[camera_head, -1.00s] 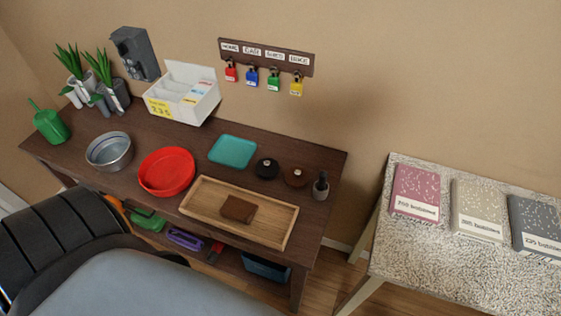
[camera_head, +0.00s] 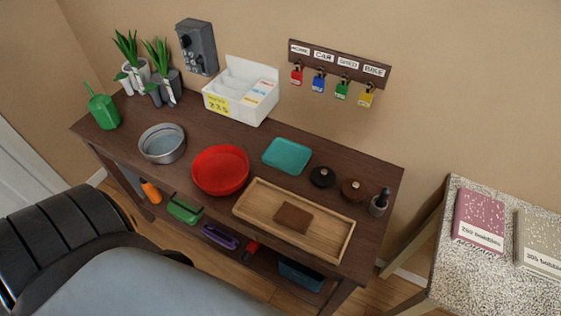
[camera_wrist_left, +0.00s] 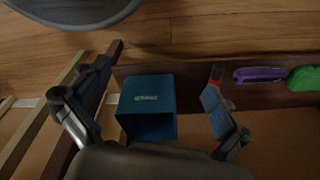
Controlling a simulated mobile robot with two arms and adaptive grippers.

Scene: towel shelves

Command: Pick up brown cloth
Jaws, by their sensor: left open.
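The brown cloth (camera_head: 293,217) is a small, flat, folded piece lying in the wooden tray (camera_head: 255,220) at the front right of the dark table in the head view. It does not show in the left wrist view. My left gripper (camera_wrist_left: 140,97) is open and empty in the left wrist view. Its fingers are spread on either side of a blue bin (camera_wrist_left: 150,127) on the table's lower shelf, and the distance to the bin is hard to tell. My right gripper is not in view.
The dark table (camera_head: 140,115) also holds a red bowl (camera_head: 220,170), metal pan (camera_head: 162,143), teal dish (camera_head: 287,156) and white box (camera_head: 241,90). A purple item (camera_head: 220,236) and green item (camera_head: 184,208) lie below. A speckled table (camera_head: 455,270) stands right.

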